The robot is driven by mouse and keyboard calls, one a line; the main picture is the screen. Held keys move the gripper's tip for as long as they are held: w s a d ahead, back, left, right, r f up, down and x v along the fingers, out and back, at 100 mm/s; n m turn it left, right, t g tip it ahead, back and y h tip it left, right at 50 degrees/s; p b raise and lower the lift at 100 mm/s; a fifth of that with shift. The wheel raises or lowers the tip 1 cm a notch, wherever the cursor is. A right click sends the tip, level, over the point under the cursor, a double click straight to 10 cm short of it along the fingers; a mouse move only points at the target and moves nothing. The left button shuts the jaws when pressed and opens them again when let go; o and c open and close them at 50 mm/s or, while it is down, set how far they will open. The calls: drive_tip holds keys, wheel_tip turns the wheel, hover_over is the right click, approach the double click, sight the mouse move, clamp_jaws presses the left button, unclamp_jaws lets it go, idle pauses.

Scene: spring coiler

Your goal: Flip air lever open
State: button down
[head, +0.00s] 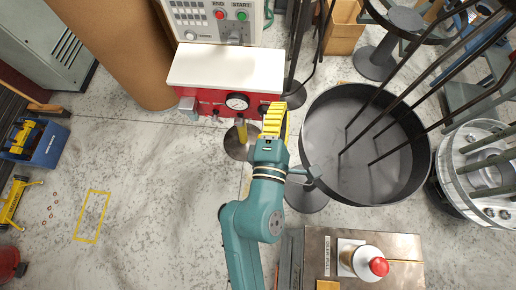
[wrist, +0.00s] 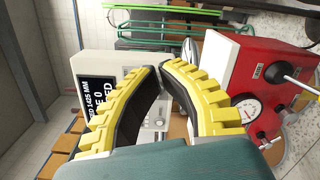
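The red control panel (head: 225,100) with a white top and a round gauge (head: 237,101) stands ahead of my gripper. In the wrist view the red panel (wrist: 232,62) is at the right, with its gauge (wrist: 249,110). A rod-like lever (wrist: 303,85) with a pale, yellowish handle sticks out from it near the right edge. A yellow handle (head: 241,131) below the panel in the head view looks like the same lever. My gripper (head: 275,112) is just right of it and apart from it. In the wrist view my gripper's fingertips (wrist: 160,68) are together, with nothing visible between them.
A machine console (head: 215,18) with END and START buttons rises behind the panel. A large dark round basin (head: 365,145) with rods stands to the right.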

drive_tip(key=s+a+f+n+y+b, duration=0.1)
drive_tip(key=f+n+b, duration=0.3)
drive_tip(key=f, duration=0.7)
drive_tip(key=s+a+f+n+g+y+b, duration=0.1)
drive_tip(key=a+f+n+b, duration=0.2)
drive_tip(key=f, duration=0.8)
drive_tip(key=s+a+f+n+y+b, duration=0.1)
drive_tip(key=s+a+f+n+b, duration=0.1)
drive_tip(key=f+n+b, duration=0.4)
wheel_tip(320, 180, down, 6)
drive_tip(key=shift+r+n+g+b, duration=0.3)
drive_tip(key=shift+n+b, duration=0.1)
drive_tip(key=shift+b, duration=0.65)
drive_tip(key=shift+f, duration=0.1)
